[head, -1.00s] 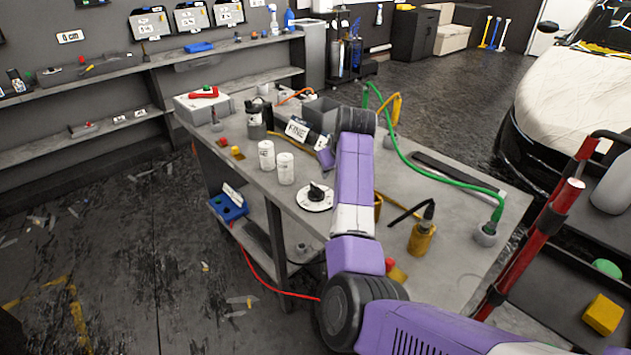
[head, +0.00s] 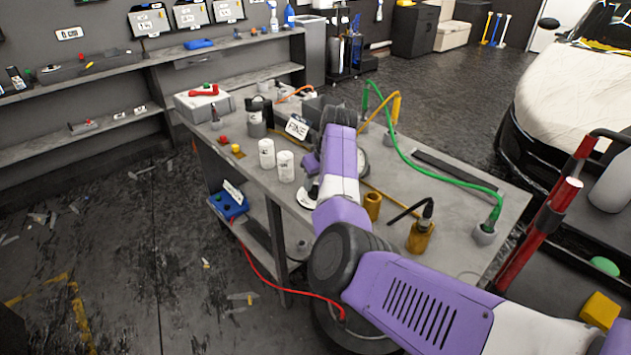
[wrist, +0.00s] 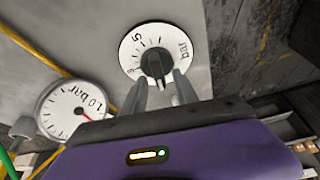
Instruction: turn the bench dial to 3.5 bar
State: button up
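The bench dial (wrist: 136,46) is a white round plate with black marks, the word "bar" and a black knob (wrist: 157,65) in the middle. It shows at the top centre of the wrist view. My gripper (wrist: 161,82) is open, its two grey fingers pointing at the knob from below in the picture, one towards each side. I cannot tell whether they touch it. In the head view my arm hides most of the dial; only a white edge (head: 306,196) shows. A white gauge (wrist: 70,108) marked "1.0 bar" has a red needle.
The grey bench (head: 455,215) also holds two white canisters (head: 286,167), a brass holder (head: 420,237) and a green hose (head: 440,172). A red post (head: 540,235) stands at the right. A red cable (head: 262,278) hangs by the bench's front.

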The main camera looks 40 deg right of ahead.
grip_shut()
